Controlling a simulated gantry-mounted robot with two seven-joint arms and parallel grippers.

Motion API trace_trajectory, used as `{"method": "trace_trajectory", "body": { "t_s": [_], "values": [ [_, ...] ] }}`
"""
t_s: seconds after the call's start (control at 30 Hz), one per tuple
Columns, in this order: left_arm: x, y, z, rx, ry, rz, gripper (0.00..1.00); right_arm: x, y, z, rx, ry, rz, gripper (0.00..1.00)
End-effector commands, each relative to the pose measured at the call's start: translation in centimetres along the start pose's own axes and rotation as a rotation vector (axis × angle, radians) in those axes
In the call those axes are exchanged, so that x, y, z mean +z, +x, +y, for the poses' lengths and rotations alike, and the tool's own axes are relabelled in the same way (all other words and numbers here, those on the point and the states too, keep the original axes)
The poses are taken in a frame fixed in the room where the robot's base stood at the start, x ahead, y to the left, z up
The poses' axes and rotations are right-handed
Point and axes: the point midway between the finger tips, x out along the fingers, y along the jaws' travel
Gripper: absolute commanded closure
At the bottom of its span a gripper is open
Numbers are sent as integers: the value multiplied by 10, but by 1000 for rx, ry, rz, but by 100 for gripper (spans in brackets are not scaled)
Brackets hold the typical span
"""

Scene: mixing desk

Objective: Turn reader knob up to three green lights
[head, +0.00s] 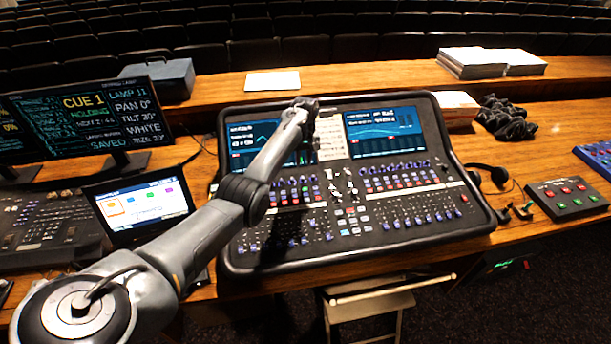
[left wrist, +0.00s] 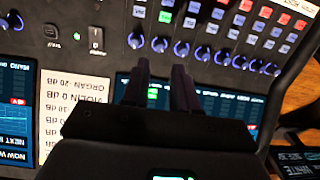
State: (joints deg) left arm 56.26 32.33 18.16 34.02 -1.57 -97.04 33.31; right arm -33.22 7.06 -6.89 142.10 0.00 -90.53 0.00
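The mixing desk (head: 350,212) stands in the middle of the head view. Rows of blue-ringed knobs (head: 390,168) run below its two screens; several knobs (left wrist: 181,48) show in the left wrist view. I cannot read which one is the reader knob. My left gripper (left wrist: 160,66) is over the left screen's edge, its fingers apart with nothing between them, tips just short of the knob row. A small green mark (left wrist: 152,93) shows on the screen between the fingers. The arm hides part of the left screen and knobs in the head view. My right gripper is not in view.
A note card (head: 332,136) stands between the screens. A cue monitor (head: 85,112), a tablet (head: 140,205) and a lighting console (head: 40,228) are at left. A headset (head: 490,173) and a button box (head: 566,198) are at right. Faders fill the desk's front.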

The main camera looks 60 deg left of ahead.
Motion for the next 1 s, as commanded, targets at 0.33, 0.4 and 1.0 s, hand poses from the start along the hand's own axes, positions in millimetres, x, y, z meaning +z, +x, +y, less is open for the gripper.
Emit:
{"method": "trace_trajectory", "body": {
  "t_s": [0.33,0.4,1.0],
  "values": [
    [0,57,0,-1,0,-1,72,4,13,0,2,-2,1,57],
    [0,65,0,-1,0,0,72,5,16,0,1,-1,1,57],
    [0,76,0,0,1,2,84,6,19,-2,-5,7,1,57]
  ]
}}
